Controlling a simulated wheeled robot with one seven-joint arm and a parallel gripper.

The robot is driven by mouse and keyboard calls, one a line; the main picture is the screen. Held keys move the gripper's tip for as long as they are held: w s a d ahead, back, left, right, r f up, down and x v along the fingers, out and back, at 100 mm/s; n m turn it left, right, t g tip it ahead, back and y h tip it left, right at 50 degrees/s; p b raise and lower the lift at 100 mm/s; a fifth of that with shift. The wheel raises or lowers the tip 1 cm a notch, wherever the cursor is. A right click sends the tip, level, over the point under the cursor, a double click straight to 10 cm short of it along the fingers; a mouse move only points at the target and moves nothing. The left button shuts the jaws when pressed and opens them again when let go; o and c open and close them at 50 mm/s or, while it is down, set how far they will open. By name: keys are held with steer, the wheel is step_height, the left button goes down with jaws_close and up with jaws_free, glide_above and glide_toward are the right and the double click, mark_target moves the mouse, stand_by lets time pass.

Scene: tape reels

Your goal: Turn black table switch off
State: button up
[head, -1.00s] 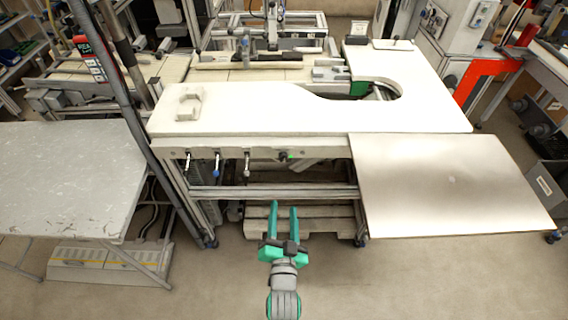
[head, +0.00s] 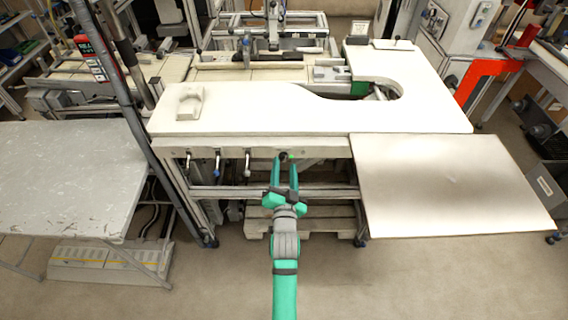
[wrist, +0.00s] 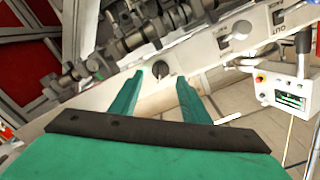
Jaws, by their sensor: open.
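The black table switch (head: 284,156) is a small dark knob on the pale front rail of the white table, right of several levers. In the wrist view the black switch (wrist: 162,69) shows on the rail, framed between my two teal fingertips. My gripper (head: 284,166) is open and empty, fingers pointing at the rail. In the wrist view my gripper (wrist: 160,80) has one finger on each side of the switch's line of sight. I cannot tell whether the fingertips touch the switch.
Levers, including a blue-tipped one (head: 217,162), hang from the rail to the left. A metal panel (head: 455,190) juts out at the right, and a grey table (head: 70,180) stands at the left. Floor in front is free.

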mark_target(284, 157)
steer(key=shift+w, duration=1.2)
steer(key=shift+c, duration=0.3)
steer(key=c, duration=1)
steer(key=shift+o, duration=0.2)
